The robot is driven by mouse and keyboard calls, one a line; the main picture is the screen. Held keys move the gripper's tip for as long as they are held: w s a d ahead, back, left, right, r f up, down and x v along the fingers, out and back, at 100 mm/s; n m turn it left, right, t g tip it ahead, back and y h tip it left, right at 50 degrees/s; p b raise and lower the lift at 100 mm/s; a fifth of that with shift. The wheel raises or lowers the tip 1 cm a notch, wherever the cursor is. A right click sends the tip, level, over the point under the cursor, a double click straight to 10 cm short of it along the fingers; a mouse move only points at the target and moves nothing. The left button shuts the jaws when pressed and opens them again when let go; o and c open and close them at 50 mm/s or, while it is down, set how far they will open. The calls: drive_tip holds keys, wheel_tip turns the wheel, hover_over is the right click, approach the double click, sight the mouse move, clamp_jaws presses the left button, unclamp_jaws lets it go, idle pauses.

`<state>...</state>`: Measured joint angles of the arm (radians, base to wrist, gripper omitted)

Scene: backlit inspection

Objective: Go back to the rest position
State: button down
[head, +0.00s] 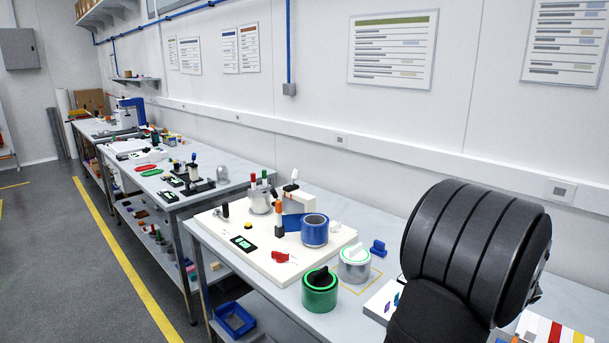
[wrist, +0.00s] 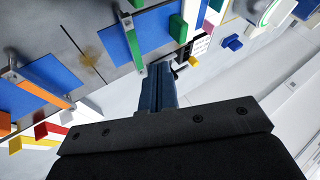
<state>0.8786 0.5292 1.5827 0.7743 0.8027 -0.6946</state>
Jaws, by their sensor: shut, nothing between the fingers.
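My gripper (wrist: 158,70) shows in the wrist view, its narrow dark blue-grey fingers together with nothing between them. The fingertips point toward a green bar (wrist: 133,42) on a blue panel (wrist: 140,32) and a small black and yellow part (wrist: 183,66). I cannot tell the height of the fingers above these things. In the head view my black arm fills the lower right, and the gripper itself is not visible there.
In the head view, a white board (head: 230,243) with several parts lies on the workbench (head: 205,238). A green canister (head: 320,291), a grey canister (head: 354,264) and a blue block (head: 378,248) stand close left of my arm. The wall (head: 330,120) runs behind.

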drive_tip(key=a+r+m+g+h, duration=0.2)
drive_tip(key=a+r+m, duration=0.4)
drive_tip(key=r+m, duration=0.3)
drive_tip(key=w+a+r+m+g+h, duration=0.1)
drive_tip(key=a+r+m+g+h, duration=0.2)
drive_tip(key=r+m, duration=0.7)
drive_tip(key=shift+a+r+g, duration=0.6)
drive_tip(key=shift+a+r, duration=0.05)
drive_tip(key=shift+a, duration=0.75)
drive_tip(key=shift+m, duration=0.3)
drive_tip(key=c, duration=2.2)
unclamp_jaws()
